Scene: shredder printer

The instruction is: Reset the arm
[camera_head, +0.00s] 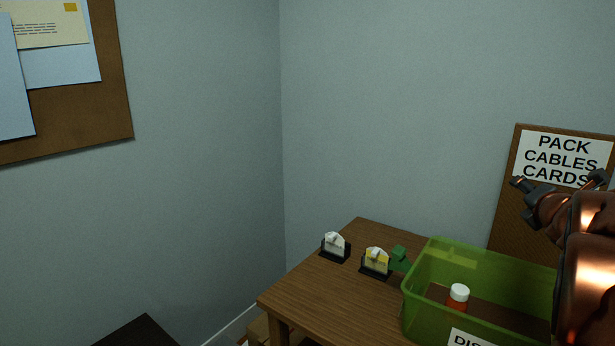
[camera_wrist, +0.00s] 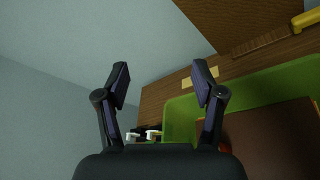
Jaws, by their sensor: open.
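My gripper (camera_head: 560,186) is raised at the right of the head view, in front of the board that reads "PACK CABLES CARDS". In the wrist view my gripper (camera_wrist: 160,75) shows both dark fingers spread apart, with nothing between them. It is open and empty. Part of my arm, copper coloured, fills the right edge of the head view. In the wrist view the green bin (camera_wrist: 182,118) lies beyond and below the fingers.
The wooden table (camera_head: 315,285) carries the green bin (camera_head: 420,290) with an orange, white-capped bottle (camera_head: 458,298) inside. A white card holder (camera_head: 335,247), a yellow one (camera_head: 376,262) and a green item (camera_head: 400,257) stand left of it. A pinboard (camera_head: 110,110) hangs at upper left.

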